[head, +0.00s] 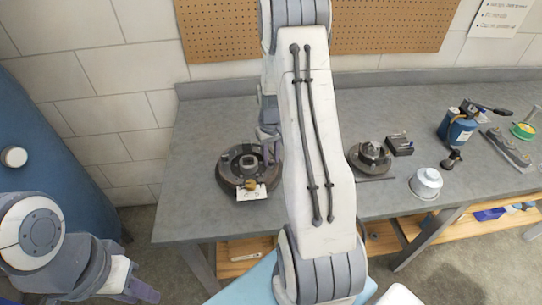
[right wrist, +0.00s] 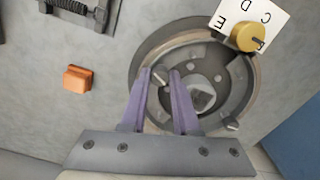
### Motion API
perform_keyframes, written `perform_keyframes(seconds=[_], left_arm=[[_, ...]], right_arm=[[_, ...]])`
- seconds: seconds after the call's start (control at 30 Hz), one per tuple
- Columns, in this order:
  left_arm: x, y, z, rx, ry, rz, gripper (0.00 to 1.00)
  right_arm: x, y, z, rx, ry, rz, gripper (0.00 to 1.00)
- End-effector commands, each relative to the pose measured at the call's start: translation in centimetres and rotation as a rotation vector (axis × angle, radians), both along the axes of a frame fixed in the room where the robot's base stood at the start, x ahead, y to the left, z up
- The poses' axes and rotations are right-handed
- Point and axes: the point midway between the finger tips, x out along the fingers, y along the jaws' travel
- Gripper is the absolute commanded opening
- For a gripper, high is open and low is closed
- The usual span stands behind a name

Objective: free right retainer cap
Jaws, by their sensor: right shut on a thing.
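The round dark brake assembly (head: 227,178) lies on the bench with a pale square hub at its centre; it also fills the middle of the right wrist view (right wrist: 250,90). My right gripper (right wrist: 161,75) reaches over it, its purple fingers closed on a small grey retainer cap (right wrist: 160,74) at the assembly's edge. In the head view my right gripper (head: 269,137) is at the assembly's right side, partly behind my arm. A second small cap (right wrist: 231,124) sits at the lower right in the wrist view. My left gripper (head: 140,291) hangs low at the left, away from the bench; its jaw gap is unclear.
A lettered card (right wrist: 250,22) with a yellow knob (right wrist: 247,37) lies at the assembly's rim. An orange block (right wrist: 78,78) lies nearby. Further right stand a dark hub (head: 370,157), a silver-white cap (head: 426,183) and a blue canister (head: 457,130). The bench's left end is clear.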

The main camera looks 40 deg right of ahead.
Motion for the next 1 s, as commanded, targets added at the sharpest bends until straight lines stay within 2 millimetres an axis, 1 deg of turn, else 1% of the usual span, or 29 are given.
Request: perform_keyframes(seconds=[0.2, 0.5, 0.73, 1.0], left_arm=[[0.0, 0.0, 0.26, 0.0, 0.0, 0.0, 0.32], [0.0, 0.0, 0.42, 0.0, 0.0, 0.0, 0.32], [0.01, 0.0, 0.47, 0.0, 0.0, 0.0, 0.32], [0.0, -0.01, 0.48, 0.0, 0.0, 0.0, 0.32]], right_arm=[[0.14, -0.08, 0.18, -0.003, -0.004, 0.192, 0.0], [0.17, -0.09, 0.17, -0.003, -0.006, 0.389, 0.0], [0.18, -0.09, 0.17, -0.004, -0.005, 0.467, 0.0], [0.2, -0.09, 0.16, -0.004, -0.005, 0.492, 0.0]])
